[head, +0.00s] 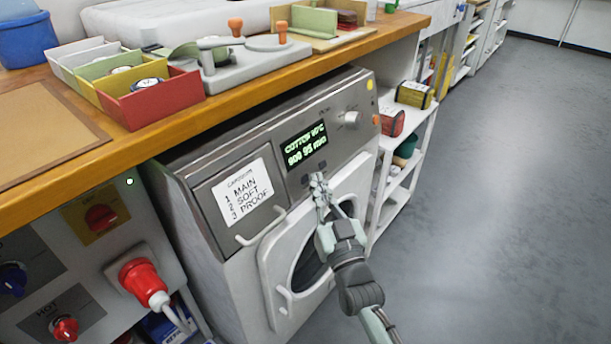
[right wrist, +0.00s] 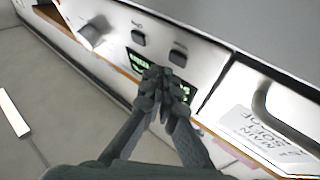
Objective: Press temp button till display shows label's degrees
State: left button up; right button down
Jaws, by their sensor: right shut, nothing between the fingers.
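The washing machine (head: 225,155) stands under the wooden counter. Its lit green display (head: 304,145) reads "COTTON", a degree figure I cannot read surely, and a lower line like "800 95 min". The display also shows in the right wrist view (right wrist: 140,62), partly covered by my fingers. Two dark buttons sit by the display in the right wrist view, one button (right wrist: 138,37) and another button (right wrist: 178,55); their markings are too small to read. My right gripper (head: 318,181) is shut and empty, its tips just below the display; contact is unclear. No label with degrees is readable.
A round knob (head: 351,119) is right of the display. A white card (head: 242,190) listing MAIN, SOFT, PROOF is on the drawer front. The round door (head: 310,262) is below. The counter (head: 300,62) overhangs the machine. Open floor (head: 490,200) lies to the right.

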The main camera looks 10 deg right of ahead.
jog(key=shift+s+d+r+p, duration=0.25)
jog(key=shift+s+d+p, duration=0.25)
jog(key=shift+s, duration=0.1)
jog(key=shift+s+d+r+p, duration=0.2)
jog(key=shift+s+d+p, duration=0.25)
jog(key=shift+s+p, duration=0.15)
jog(key=shift+s+d+r+p, duration=0.25)
jog(key=shift+s+d+p, duration=0.25)
jog(key=shift+s, duration=0.15)
dwell(0.6)
